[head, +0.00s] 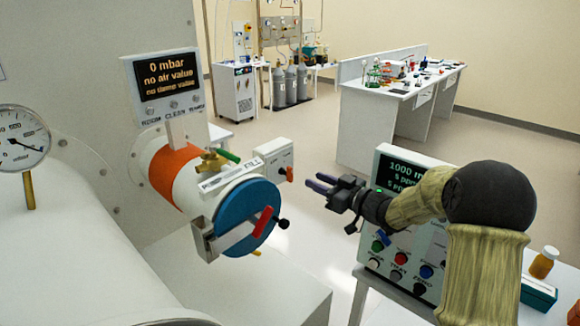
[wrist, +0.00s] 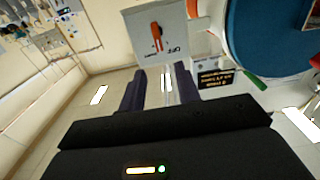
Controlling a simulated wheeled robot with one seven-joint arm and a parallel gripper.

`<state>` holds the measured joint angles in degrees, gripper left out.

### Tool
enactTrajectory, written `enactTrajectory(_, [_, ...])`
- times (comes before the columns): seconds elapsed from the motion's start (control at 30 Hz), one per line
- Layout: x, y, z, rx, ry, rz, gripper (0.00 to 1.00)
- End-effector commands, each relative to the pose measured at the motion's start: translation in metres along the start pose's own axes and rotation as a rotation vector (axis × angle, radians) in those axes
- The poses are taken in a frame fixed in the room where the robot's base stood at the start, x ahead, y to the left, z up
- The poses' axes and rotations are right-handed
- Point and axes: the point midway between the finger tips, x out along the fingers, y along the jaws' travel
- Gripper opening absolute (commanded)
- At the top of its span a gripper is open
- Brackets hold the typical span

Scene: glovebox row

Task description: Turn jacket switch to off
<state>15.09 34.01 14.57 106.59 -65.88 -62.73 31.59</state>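The jacket switch is a light grey box with an orange-red lever. It shows in the head view (head: 279,160), right of the blue round door, and at the top of the wrist view (wrist: 177,32). In the wrist view its lever (wrist: 157,36) lies along the box face, with the word OFF printed beside it and a smaller mark at its lower end that I cannot read. My gripper (head: 316,183) is a short way right of the switch, pointing toward it. In the wrist view its two dark fingers (wrist: 158,85) are apart with nothing between them, and they do not touch the lever.
The blue round door (head: 250,215) with a red handle and the green-handled valve (head: 218,160) are close to the left of the switch. A control panel with buttons (head: 402,240) stands under my arm. A white bench (head: 385,105) is farther back, with open floor before it.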

Motion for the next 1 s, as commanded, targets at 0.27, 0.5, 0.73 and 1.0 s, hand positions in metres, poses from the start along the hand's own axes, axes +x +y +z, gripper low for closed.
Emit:
enactTrajectory(0.27, [0.051,-0.001,-0.001,0.001,0.000,-0.002,0.33])
enactTrajectory(0.5, [0.090,0.000,-0.001,0.001,0.000,-0.001,0.33])
enactTrajectory(0.73, [0.107,0.000,0.000,0.000,0.000,0.001,0.33])
enactTrajectory(1.0, [0.107,0.000,0.000,0.000,0.000,0.001,0.27])
